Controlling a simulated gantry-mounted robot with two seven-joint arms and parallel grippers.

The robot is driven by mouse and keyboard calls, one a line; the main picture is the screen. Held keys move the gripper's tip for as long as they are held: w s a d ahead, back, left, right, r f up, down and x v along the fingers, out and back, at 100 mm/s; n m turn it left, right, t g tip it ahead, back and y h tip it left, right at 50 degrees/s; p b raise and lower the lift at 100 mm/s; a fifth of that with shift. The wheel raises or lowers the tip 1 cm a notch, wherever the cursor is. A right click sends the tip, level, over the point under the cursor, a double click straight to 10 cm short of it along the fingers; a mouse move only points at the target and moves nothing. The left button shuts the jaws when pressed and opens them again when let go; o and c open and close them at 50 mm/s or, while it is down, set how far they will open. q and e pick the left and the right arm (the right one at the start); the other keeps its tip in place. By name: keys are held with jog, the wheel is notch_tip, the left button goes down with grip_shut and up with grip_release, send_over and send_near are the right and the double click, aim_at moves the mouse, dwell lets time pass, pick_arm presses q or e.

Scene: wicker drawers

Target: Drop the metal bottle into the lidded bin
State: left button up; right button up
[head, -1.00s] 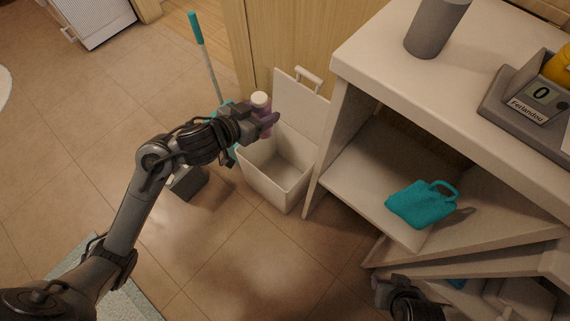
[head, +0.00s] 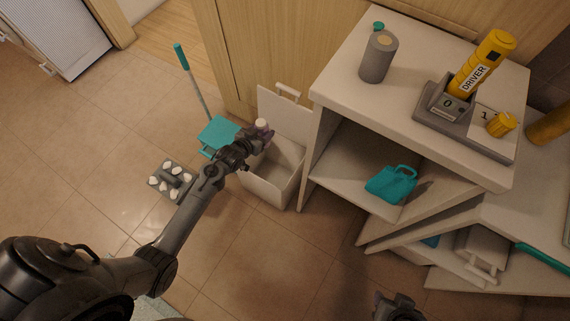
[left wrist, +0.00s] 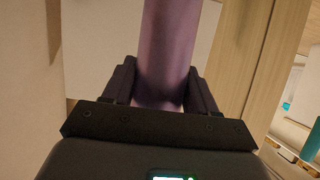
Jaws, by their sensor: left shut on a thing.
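The metal bottle (head: 263,126) is purple with a pale cap. My left gripper (head: 262,138) is shut on it and holds it upright at the near left part of the lidded bin's opening. In the left wrist view the purple bottle body (left wrist: 165,50) stands between the two fingers (left wrist: 160,90). The lidded bin (head: 270,188) is white and stands on the floor with its lid (head: 284,112) raised at the back. Part of its inside is hidden by my left gripper. My right gripper (head: 398,306) is at the bottom edge, and its fingers are not clear.
A teal dustpan (head: 217,134) and a grey tray with white pieces (head: 170,180) lie on the floor to the left.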

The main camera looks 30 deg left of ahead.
pick_arm(q)
jog(key=shift+s+d+p, duration=0.45)
jog(key=shift+s, duration=0.05)
jog(key=shift+s+d+r+p, duration=0.1)
jog(key=shift+s+d+p, duration=0.1)
jog(key=shift+p, duration=0.1)
jog(key=shift+s+d, duration=0.1)
jog(key=shift+d, duration=0.1)
jog(key=shift+f+b, duration=0.3)
jog(key=shift+f, duration=0.2)
notch_tip(320, 180, down, 5)
jog(key=b, duration=0.6)
jog(key=shift+s, duration=0.1)
pick_arm(e)
notch_tip(320, 180, down, 4)
jog(key=shift+w+d+f, duration=0.1)
jog(key=shift+w, duration=0.05)
pick_arm(q)
jog(key=o, duration=1.1)
pick_arm(e)
jog(key=shift+d, duration=0.1)
pick_arm(q)
jog(key=shift+o, duration=0.2)
